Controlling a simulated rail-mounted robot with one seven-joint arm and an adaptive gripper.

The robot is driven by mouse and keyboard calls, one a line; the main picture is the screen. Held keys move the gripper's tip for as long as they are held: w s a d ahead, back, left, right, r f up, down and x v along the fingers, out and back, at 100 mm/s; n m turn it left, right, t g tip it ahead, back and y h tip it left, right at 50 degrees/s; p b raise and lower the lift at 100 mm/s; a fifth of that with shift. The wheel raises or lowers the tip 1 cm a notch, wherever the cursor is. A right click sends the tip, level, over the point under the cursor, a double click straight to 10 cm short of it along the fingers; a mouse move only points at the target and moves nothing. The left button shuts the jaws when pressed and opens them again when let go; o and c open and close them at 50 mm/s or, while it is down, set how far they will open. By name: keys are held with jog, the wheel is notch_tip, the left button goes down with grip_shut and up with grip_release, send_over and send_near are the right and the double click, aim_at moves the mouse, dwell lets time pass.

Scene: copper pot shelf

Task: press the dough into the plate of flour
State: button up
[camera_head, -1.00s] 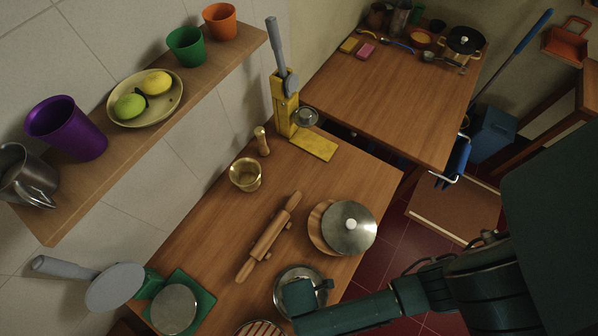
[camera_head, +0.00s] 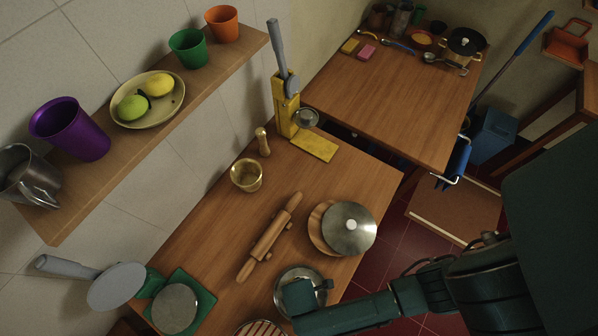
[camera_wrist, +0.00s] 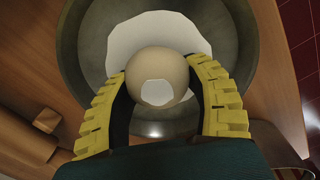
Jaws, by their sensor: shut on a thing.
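The dough (camera_wrist: 160,65) is a smooth beige ball with a pale flat patch on its near side. My gripper (camera_wrist: 158,82) is shut on it, with one yellow ribbed finger on each side. The dough is over the metal plate (camera_wrist: 232,52), in front of the white flour (camera_wrist: 135,32) from the wrist camera. I cannot tell whether the dough touches the flour. In the head view the plate (camera_head: 283,283) lies near the table's front edge, partly covered by my gripper (camera_head: 318,287); the dough is hidden there.
A lidded pan (camera_head: 349,228) on a round wooden board stands just behind the plate. A rolling pin (camera_head: 268,240) lies to the left. A striped round item (camera_head: 260,329) is close in front, and a tortilla press (camera_head: 175,308) is at lower left.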

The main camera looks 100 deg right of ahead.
notch_tip(320, 180, up, 8)
jog(key=p, duration=0.9)
jog(key=shift+r, duration=0.1)
